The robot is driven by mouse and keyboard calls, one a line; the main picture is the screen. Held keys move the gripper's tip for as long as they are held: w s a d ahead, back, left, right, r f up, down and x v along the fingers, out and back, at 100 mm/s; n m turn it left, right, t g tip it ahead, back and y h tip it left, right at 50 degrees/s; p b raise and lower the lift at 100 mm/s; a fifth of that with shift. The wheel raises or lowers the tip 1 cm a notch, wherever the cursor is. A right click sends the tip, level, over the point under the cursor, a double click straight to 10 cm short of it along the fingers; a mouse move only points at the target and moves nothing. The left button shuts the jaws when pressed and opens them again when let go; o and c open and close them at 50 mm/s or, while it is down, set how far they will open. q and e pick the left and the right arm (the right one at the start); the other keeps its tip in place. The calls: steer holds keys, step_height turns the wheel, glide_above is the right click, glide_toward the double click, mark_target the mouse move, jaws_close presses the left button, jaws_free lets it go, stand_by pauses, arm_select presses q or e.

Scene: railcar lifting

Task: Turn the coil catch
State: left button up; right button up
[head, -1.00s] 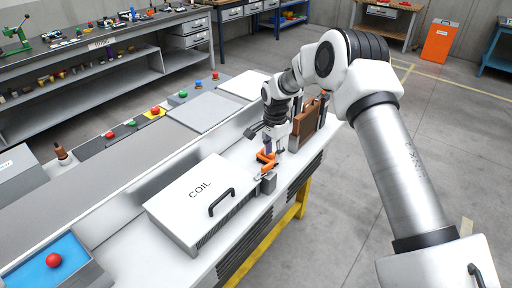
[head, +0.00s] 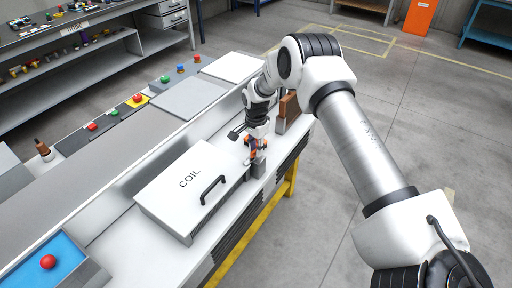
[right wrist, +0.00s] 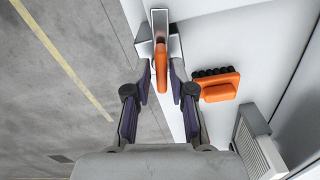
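The white COIL box (head: 190,185) lies on the bench with its lid closed and a black handle (head: 213,189) on top. The orange catch lever (right wrist: 161,66) shows at the top of the right wrist view, in front of a silver metal block (right wrist: 160,23). My right gripper (head: 257,148) is low over the bench, just beyond the box. In the right wrist view, its fingers (right wrist: 161,82) stand apart, one on each side of the lever, with narrow gaps showing. Contact cannot be made out clearly. My left gripper is out of view.
An orange piece with a black ridged edge (right wrist: 218,87) lies right of the fingers. A brown case (head: 288,112) stands just behind my right gripper. Coloured buttons (head: 138,98) line the bench's back. A blue tray (head: 35,268) with a red knob is at lower left.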

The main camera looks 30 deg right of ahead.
jaws_close()
steer(key=shift+f, duration=0.15)
steer(key=shift+s+n, duration=0.1)
steer(key=shift+n, duration=0.3)
steer(key=n+b, duration=0.1)
steer(key=n, duration=0.1)
steer(key=shift+f+n+b, duration=0.1)
steer(key=shift+n+b, duration=0.2)
steer(key=n+b, duration=0.1)
steer(key=n, duration=0.4)
steer(key=shift+s+n+b, duration=0.1)
steer(key=shift+n+b, duration=0.2)
steer(key=shift+b, duration=0.05)
steer(key=n+b, duration=0.1)
steer(key=n, duration=0.3)
steer(key=shift+n+b, duration=0.45)
steer(key=shift+n, duration=2.05)
